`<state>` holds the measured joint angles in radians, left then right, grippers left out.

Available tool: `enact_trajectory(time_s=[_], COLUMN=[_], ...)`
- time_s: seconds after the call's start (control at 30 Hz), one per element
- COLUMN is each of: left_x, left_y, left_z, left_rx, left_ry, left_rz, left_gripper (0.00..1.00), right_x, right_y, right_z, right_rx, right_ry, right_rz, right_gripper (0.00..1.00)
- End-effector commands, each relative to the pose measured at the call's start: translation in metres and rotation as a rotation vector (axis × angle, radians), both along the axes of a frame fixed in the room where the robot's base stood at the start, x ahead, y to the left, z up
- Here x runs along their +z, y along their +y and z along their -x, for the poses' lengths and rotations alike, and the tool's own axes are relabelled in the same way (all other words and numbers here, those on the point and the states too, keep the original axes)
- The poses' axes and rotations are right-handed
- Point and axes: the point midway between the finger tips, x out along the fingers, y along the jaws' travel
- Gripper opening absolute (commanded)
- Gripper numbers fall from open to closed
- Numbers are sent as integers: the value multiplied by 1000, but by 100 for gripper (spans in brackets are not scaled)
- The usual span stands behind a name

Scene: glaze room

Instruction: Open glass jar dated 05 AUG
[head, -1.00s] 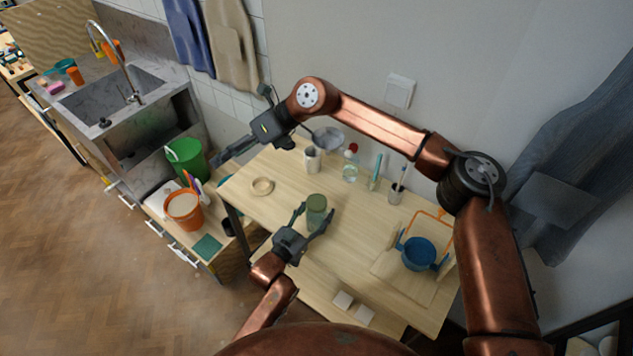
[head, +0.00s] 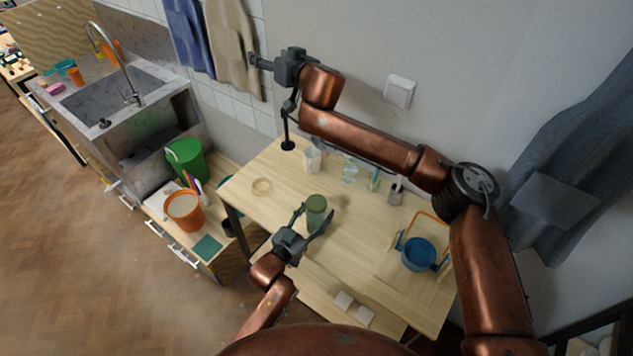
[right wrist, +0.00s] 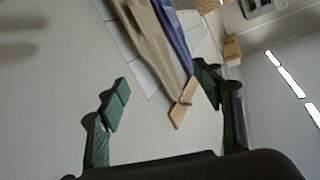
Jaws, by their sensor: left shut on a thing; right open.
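A green glass jar (head: 316,204) stands upright on the wooden table, with a dull green top. Its date is not readable. My left gripper (head: 311,215) is shut around the jar, one finger on each side. My right gripper (head: 256,61) is raised high near the wall, in front of the hanging towels and well apart from the jar. In the right wrist view, its green-padded fingers (right wrist: 162,94) are wide apart with nothing held between them.
A small round dish (head: 261,187) lies left of the jar. A white cup (head: 312,160), clear bottle (head: 350,173) and brush holder (head: 395,192) stand along the back. A blue pot (head: 418,254) is at the right. A dark lamp base (head: 288,145) is at the back left.

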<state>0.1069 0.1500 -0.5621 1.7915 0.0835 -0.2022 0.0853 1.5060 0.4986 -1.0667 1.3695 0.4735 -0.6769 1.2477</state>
Motion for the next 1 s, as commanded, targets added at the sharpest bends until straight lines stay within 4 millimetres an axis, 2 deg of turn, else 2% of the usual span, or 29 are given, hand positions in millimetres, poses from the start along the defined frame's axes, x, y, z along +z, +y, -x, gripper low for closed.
enact_trajectory(time_s=[0.03,0.13,0.27,0.37,0.5,0.63,0.8,0.9,1.0], left_x=[0,0,0,0,0,0,0,0,0], left_y=[1,1,1,1,1,1,1,1,1], left_z=[0,0,0,0,0,0,0,0,0], left_rx=[1,1,1,1,1,1,1,1,1], left_ry=[0,0,0,0,0,0,0,0,0], left_rz=[-1,-1,-1,-1,-1,-1,-1,-1,-1], left_gripper=[0,0,0,0,0,0,0,0,0], right_x=[-21,-65,-120,-159,-205,-235,-254,-258,-261], right_y=[-8,-25,-43,-56,-74,-90,-109,-117,-121], right_z=[-1,3,22,47,91,137,187,204,214], right_rx=[-52,-172,-331,-461,-654,-831,-1016,-1084,-1122], right_ry=[118,359,641,839,1087,1268,1416,1459,1479], right_rz=[-52,-148,-237,-277,-297,-275,-218,-191,-173], right_gripper=[61,61,61,61,61,61,61,61,61])
